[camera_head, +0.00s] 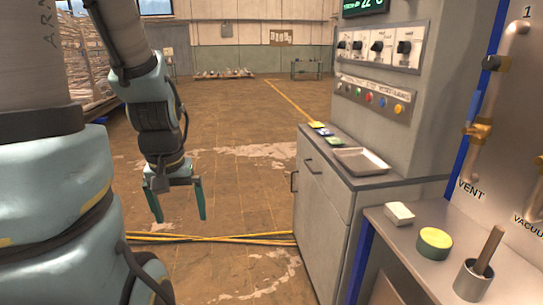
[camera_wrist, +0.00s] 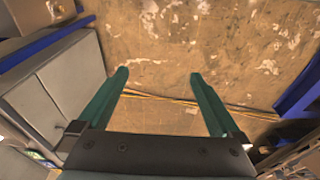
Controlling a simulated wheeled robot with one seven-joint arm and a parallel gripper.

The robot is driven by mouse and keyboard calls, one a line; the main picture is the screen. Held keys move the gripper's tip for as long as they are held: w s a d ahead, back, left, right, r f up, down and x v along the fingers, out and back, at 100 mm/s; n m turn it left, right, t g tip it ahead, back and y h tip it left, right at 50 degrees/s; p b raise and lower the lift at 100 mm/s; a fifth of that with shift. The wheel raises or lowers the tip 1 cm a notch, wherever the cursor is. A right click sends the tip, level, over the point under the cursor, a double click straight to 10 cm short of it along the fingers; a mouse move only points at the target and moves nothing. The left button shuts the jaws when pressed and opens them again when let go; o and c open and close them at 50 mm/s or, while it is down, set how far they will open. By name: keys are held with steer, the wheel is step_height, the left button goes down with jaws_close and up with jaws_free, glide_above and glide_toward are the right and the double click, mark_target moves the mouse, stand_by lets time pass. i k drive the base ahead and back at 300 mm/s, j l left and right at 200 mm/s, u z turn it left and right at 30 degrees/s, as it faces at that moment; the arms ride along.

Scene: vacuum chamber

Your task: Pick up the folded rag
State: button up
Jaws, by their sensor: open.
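A small white block-like piece, which looks like the folded rag (camera_head: 399,212), lies on the metal ledge (camera_head: 400,240) at the lower right of the head view. My gripper (camera_head: 180,219) hangs over the open floor, well to the left of the rag, with its two green fingers spread and pointing down. In the wrist view my gripper (camera_wrist: 159,74) is open with only the floor between the fingers. The rag cannot be made out in the wrist view.
A round yellow-topped green item (camera_head: 434,243) and a metal cup with a wooden handle (camera_head: 474,278) stand near the rag. A grey cabinet (camera_head: 322,195) with a metal tray (camera_head: 361,161) stands between gripper and ledge. Yellow cables (camera_head: 215,238) cross the floor.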

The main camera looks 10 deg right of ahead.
mark_target(399, 215)
steer(key=i+z, duration=0.1)
steer(key=z, duration=0.6)
steer(key=i+j+z, duration=0.15)
steer(key=i+z, duration=0.3)
steer(key=i+j+z, duration=0.4)
steer(key=i+j, duration=0.3)
steer(key=i+j+z, duration=0.15)
steer(key=i+j, duration=0.2)
steer(key=j, duration=0.1)
